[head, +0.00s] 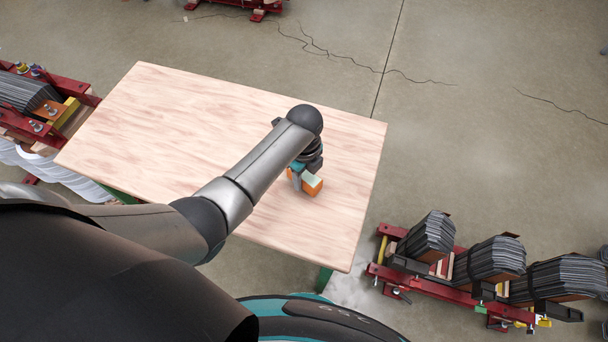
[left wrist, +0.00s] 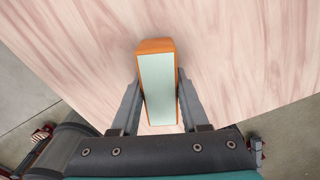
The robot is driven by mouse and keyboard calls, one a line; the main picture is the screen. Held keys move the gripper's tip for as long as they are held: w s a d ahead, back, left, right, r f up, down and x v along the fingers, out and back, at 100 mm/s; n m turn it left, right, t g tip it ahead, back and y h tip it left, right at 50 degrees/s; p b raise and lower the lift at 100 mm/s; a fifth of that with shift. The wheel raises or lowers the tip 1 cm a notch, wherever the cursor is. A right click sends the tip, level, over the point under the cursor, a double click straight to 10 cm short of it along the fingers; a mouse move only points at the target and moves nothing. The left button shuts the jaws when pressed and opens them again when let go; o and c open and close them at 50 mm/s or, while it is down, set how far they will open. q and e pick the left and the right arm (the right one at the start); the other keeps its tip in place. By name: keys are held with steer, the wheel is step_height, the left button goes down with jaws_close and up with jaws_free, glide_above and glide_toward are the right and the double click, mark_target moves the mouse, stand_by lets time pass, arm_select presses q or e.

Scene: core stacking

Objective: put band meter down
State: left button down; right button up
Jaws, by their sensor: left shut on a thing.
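The band meter (head: 313,185) is a small orange block with a pale green face. It also shows in the left wrist view (left wrist: 158,85), between the two fingers. My left gripper (head: 301,178) is shut on it, with one dark finger on each side in the left wrist view (left wrist: 159,95). The band meter is over the right part of the light wooden table (head: 180,130). I cannot tell whether it touches the table top. My right gripper is not in view.
The table top is otherwise bare, with wide free room to the left. Red racks with stacked dark sheets stand on the floor at the right (head: 435,281) and left (head: 82,91). Another red frame (head: 257,13) is beyond the table.

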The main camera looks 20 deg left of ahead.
arm_select(q)
steer(key=shift+c, duration=2)
jaws_free()
steer(key=shift+f, duration=0.1)
step_height(320, 180, up, 12)
steer(key=p, duration=0.4)
steer(key=shift+r, duration=0.2)
